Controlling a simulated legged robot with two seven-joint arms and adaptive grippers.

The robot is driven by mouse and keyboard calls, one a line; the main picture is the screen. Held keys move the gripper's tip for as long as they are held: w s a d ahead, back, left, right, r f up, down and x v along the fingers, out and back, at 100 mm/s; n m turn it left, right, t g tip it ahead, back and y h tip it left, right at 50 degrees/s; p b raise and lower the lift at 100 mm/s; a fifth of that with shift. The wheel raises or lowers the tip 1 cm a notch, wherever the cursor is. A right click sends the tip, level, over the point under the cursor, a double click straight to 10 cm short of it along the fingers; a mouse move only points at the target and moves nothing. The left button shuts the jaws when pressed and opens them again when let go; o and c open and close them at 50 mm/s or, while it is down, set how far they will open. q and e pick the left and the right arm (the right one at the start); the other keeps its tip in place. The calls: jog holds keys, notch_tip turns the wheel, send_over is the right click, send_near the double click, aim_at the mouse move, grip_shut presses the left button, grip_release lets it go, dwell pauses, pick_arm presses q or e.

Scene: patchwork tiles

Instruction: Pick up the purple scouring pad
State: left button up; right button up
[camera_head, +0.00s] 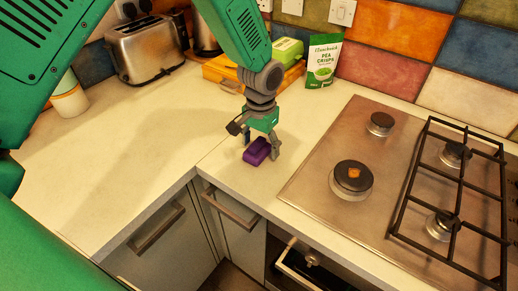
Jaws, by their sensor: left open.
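The purple scouring pad (257,151) lies on the white countertop near the inner corner, left of the stove. My left gripper (260,150) is open and points down over the pad, with its fingers reaching down around it. One finger shows at the right side of the pad and the other at its upper left. I cannot tell whether the fingers touch the pad. My right gripper is not in view.
A gas stove (318,170) with black grates is close on the right. The left countertop is largely clear.

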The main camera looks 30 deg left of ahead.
aim_at(259, 140)
pick_arm(q)
jog(key=shift+a+f, duration=0.2)
jog(key=shift+f, duration=0.5)
jog(key=shift+r, duration=0.1)
jog(key=c, duration=1.2)
jog(key=shift+d, duration=0.1)
jog(key=shift+c, duration=0.2)
notch_tip(259, 140, up, 10)
jog(key=o, duration=0.6)
jog(key=c, duration=0.5)
